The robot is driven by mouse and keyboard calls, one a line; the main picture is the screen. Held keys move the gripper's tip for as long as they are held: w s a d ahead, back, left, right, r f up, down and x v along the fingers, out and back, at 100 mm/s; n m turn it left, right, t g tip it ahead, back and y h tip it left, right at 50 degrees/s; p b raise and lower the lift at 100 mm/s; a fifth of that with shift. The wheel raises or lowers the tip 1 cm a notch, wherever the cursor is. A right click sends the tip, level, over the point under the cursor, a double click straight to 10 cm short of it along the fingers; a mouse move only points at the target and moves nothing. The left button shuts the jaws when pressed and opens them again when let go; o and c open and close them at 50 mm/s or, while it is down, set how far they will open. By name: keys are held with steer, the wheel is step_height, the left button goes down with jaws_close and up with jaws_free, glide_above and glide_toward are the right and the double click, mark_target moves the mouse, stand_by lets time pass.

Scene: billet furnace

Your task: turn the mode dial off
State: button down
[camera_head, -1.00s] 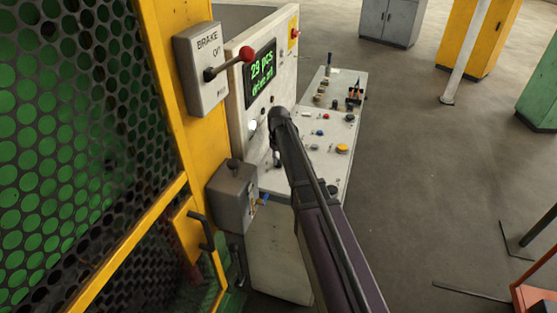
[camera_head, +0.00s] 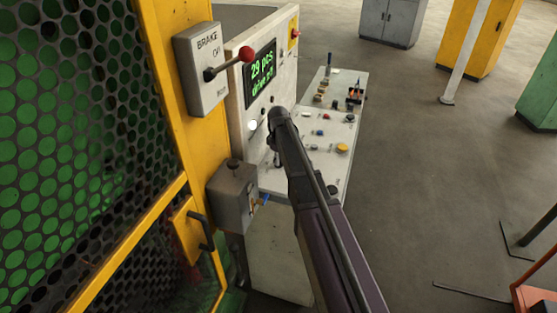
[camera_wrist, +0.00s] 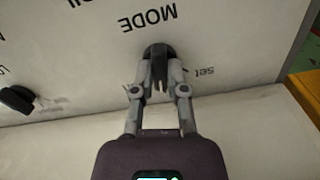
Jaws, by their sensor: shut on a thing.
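The mode dial (camera_wrist: 158,52) is a dark round knob below the printed word MODE, upside down in the wrist view. My gripper (camera_wrist: 159,85) has both fingers closed around the dial's grip bar. The grip bar points roughly along the fingers. A label reading "set" is printed beside the dial; other labels are cut off or hidden. In the head view my arm and gripper (camera_head: 276,150) reach to the control panel (camera_head: 252,138), and the dial is hidden behind them.
A green display (camera_head: 261,73) reads "29 pcs" above the gripper. A brake box (camera_head: 200,75) with a red-knobbed lever and a grey switch box (camera_head: 233,195) stand at the left. A console (camera_head: 335,125) with buttons lies at the right. Another black knob (camera_wrist: 17,98) is nearby.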

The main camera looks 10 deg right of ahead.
steer(key=shift+n, duration=1.2)
steer(key=shift+s, duration=0.1)
steer(key=c, duration=0.7)
jaws_free()
steer(key=shift+o, duration=0.2)
